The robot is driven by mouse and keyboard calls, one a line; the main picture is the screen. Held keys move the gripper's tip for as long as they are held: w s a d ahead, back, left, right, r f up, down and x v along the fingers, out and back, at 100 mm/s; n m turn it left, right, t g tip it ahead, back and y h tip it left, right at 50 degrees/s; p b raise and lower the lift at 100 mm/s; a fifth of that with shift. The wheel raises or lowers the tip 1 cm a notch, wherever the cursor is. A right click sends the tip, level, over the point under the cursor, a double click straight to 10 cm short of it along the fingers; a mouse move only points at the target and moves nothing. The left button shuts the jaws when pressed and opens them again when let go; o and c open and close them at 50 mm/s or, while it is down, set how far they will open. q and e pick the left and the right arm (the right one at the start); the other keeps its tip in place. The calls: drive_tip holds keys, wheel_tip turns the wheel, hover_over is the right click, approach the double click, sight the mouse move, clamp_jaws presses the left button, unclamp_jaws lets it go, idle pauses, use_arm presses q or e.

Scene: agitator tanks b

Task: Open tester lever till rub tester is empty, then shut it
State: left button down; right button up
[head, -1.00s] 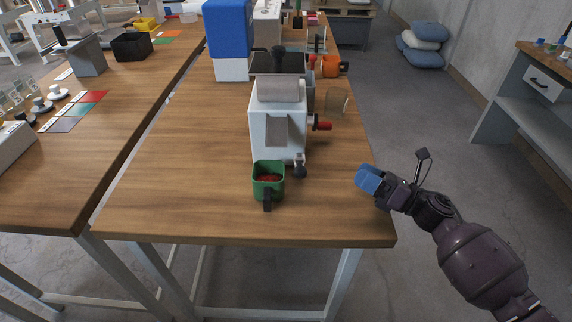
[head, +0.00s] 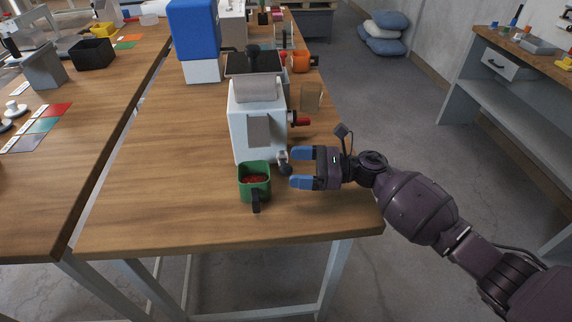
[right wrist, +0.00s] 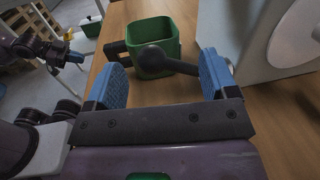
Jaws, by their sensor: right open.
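A white boxy machine (head: 243,128), which looks like the rub tester, stands on the wooden table; its inside is hidden. A short lever with a dark ball knob (head: 285,169) sticks out low on its front right; the knob also shows in the right wrist view (right wrist: 152,56). A green cup (head: 254,184) with red contents stands in front of the machine. My right gripper (head: 296,168) is open beside the knob. In the right wrist view, the lever lies ahead between its blue fingers (right wrist: 163,78). My left gripper (right wrist: 75,57) shows small at the left there, its jaws unclear.
A red-tipped handle (head: 302,121) sticks out of the machine's right side, above my right gripper. The tabletop left of the machine is clear.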

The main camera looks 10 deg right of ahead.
sight(286, 166)
drive_tip(key=shift+w+a, duration=0.15)
drive_tip(key=shift+a, duration=0.65)
drive_tip(key=shift+w+a, duration=0.1)
drive_tip(key=shift+a, duration=0.7)
drive_tip(key=shift+c, duration=0.4)
